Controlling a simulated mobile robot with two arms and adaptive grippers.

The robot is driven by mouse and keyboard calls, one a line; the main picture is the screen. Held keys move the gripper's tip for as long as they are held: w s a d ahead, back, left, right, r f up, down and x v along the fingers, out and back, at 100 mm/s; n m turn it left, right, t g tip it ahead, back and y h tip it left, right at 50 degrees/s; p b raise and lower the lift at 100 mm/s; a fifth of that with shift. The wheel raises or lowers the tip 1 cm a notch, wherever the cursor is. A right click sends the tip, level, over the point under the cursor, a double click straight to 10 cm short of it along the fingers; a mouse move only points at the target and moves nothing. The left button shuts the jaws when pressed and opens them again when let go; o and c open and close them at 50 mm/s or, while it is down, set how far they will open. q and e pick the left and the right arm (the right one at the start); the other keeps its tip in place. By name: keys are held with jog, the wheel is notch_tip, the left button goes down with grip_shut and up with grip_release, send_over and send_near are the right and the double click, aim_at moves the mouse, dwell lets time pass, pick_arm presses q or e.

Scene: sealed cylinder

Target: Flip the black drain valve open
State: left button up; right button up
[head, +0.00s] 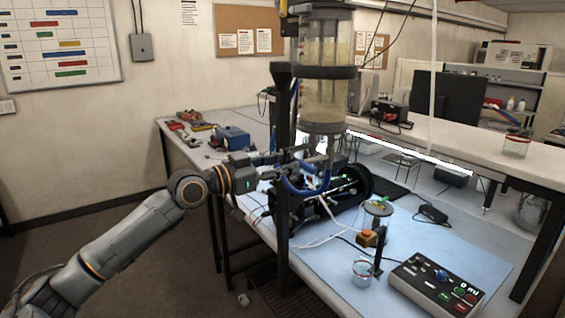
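The sealed clear cylinder (324,95) stands upright above the workbench, clamped by dark bands to a black post, with a pale, cloudy filling. My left arm reaches in from the left. Its gripper (318,159) is just below the cylinder's base, among fittings and blue tubing (296,188). The fingers are small and overlap these parts, so I cannot tell whether they are open or shut, or touching anything. The black drain valve cannot be made out clearly; the area under the cylinder is crowded and partly hidden by my gripper. My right gripper is not in view.
The black post (283,225) stands close to my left wrist. A dark motor-like apparatus (350,190) lies below the cylinder. A glass beaker (363,271) and a control box (437,284) stand on the blue mat (480,238). Tools and a blue box (231,137) lie behind.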

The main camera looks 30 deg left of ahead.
pick_arm(q)
grip_shut()
jog(key=shift+s+d+n, duration=0.1)
jog(key=shift+d+n, duration=0.1)
jog(key=shift+n, duration=0.8)
grip_release()
jog(key=v, duration=1.2)
jog(key=shift+a+f, duration=0.1)
